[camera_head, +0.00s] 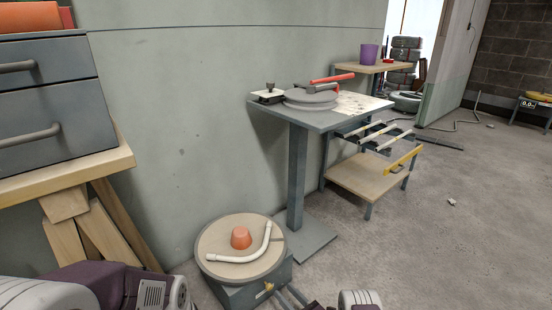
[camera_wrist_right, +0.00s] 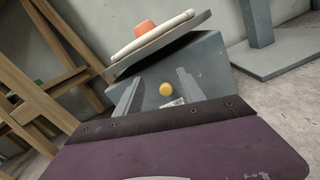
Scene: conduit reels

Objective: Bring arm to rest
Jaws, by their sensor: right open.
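My right gripper (camera_head: 285,293) is at the bottom of the head view, beside the front of the grey reel base (camera_head: 232,296). In the right wrist view its two grey fingers (camera_wrist_right: 158,84) are apart, with nothing gripped between them. A yellow knob (camera_wrist_right: 166,89) on the base front appears between the fingers, beyond them; the exact gap cannot be told. The knob also shows in the head view (camera_head: 268,287). My left arm (camera_head: 105,285) comes in at the lower left; its fingers are not visible.
A round turntable (camera_head: 215,248) on the base carries an orange cone (camera_head: 240,237) and a bent white conduit (camera_head: 244,257). A grey pedestal table (camera_head: 310,120) stands behind. A wooden bench with grey drawers (camera_head: 45,105) is at left. The floor at right (camera_head: 450,230) is mostly clear.

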